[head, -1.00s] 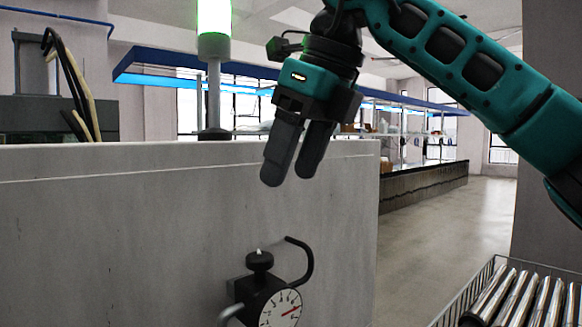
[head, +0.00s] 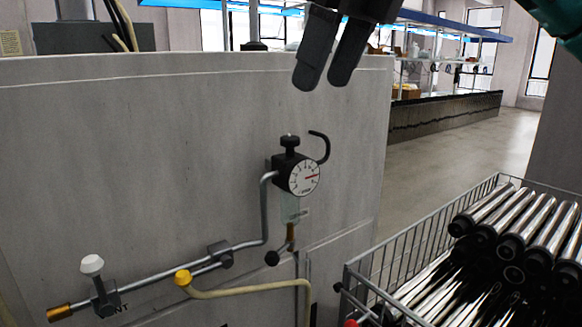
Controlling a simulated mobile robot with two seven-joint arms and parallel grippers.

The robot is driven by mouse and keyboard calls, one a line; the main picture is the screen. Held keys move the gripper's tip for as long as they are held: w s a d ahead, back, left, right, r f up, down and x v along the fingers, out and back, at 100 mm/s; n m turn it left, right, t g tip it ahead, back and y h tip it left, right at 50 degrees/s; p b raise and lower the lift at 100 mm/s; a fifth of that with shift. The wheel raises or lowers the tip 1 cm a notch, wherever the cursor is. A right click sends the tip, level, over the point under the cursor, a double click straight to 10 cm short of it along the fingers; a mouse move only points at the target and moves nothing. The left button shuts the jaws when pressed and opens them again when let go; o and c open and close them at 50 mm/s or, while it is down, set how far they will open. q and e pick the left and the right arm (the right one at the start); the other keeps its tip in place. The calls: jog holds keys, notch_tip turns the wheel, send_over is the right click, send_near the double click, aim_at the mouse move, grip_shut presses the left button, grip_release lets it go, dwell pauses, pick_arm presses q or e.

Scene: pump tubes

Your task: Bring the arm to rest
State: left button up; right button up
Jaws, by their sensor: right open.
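My right gripper (head: 328,80) hangs at the top of the head view with its two dark fingers pointing down. The fingers are slightly apart with nothing between them. It is in front of the top edge of the grey panel (head: 130,150), above the gauge (head: 297,176), and apart from it. The rest of my right arm is mostly cut off by the top of the frame, with a teal part at the top right corner. My left gripper is not in view.
A pipe (head: 160,279) with a white-knobbed valve (head: 92,265) runs along the panel below the gauge. A yellow-capped hose (head: 240,291) lies below it. A wire basket (head: 415,248) of shiny metal tubes (head: 530,232) stands at the lower right. Open floor (head: 445,160) lies behind.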

jog(key=s+a+f+m+g+y, duration=0.25)
jog(key=a+f+g+y, duration=0.55)
jog(key=a+f+y, duration=0.6)
jog(key=w+d+f+m+t+h, duration=0.3)
jog(key=d+f+m+t, duration=0.5)
jog(key=f+m+t, duration=0.6)
jog(key=w+d+f+m+t+h, duration=0.25)
jog(key=d+f+m+t, duration=0.65)
jog(key=m, duration=0.8)
jog(key=s+d+f+m+g+h, duration=0.3)
jog(key=s+d+f+m+h, duration=0.2)
jog(key=s+f, duration=0.4)
jog(key=s+d+f+m+g+h, duration=0.4)
jog(key=s+f, duration=0.5)
jog(key=f, duration=0.5)
jog(key=shift+s+d+f+m+h, duration=0.35)
jog(key=shift+d+m+h, duration=0.2)
jog(key=shift+d+m, duration=0.15)
